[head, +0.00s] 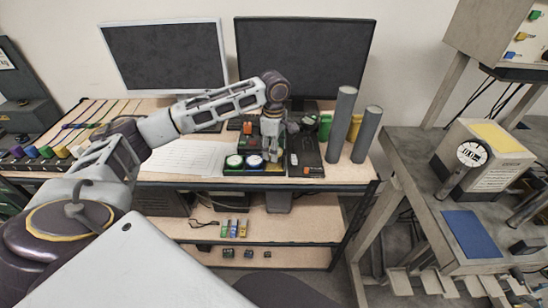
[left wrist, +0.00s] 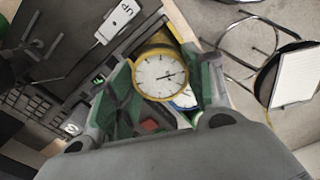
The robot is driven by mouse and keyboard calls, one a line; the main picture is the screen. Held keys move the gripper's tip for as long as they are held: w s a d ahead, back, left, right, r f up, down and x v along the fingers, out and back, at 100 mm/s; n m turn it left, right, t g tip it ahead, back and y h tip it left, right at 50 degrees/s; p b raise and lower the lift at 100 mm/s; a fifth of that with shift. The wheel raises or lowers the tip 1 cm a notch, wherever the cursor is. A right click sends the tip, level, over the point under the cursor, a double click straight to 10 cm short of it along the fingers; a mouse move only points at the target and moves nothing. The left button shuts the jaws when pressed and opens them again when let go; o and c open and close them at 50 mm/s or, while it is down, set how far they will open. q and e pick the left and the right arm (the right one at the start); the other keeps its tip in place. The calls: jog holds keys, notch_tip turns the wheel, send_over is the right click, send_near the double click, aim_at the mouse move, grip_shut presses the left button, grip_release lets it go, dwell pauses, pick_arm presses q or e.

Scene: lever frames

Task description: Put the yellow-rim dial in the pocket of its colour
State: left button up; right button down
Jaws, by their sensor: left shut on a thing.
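The yellow-rim dial (left wrist: 160,76) has a white face with black marks and a hand. In the left wrist view it sits between the green-padded fingers of my left gripper (left wrist: 163,95), which is shut on it. In the head view my left gripper (head: 271,146) is over the desk, just behind a dark holder (head: 236,173); the held dial is not clear there. A green-rim dial (head: 234,161) and a blue-rim dial (head: 254,161) sit in the holder's front. The blue-rim dial also shows partly in the left wrist view (left wrist: 186,99). My right gripper is not in view.
A dark keyed device (head: 305,160) stands right of the holder. Two tall grey cylinders (head: 341,125) (head: 366,134) stand farther right. Monitors (head: 305,58) (head: 165,58) stand behind. Paper sheets (head: 187,157) lie flat to the left. A machine bench (head: 430,210) is at right.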

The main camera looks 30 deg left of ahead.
pick_arm(q)
jog(key=shift+f, duration=0.1)
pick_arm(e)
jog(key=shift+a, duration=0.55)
pick_arm(q)
jog(key=shift+f, duration=0.1)
notch_tip(320, 180, down, 2)
jog(key=shift+f, duration=0.8)
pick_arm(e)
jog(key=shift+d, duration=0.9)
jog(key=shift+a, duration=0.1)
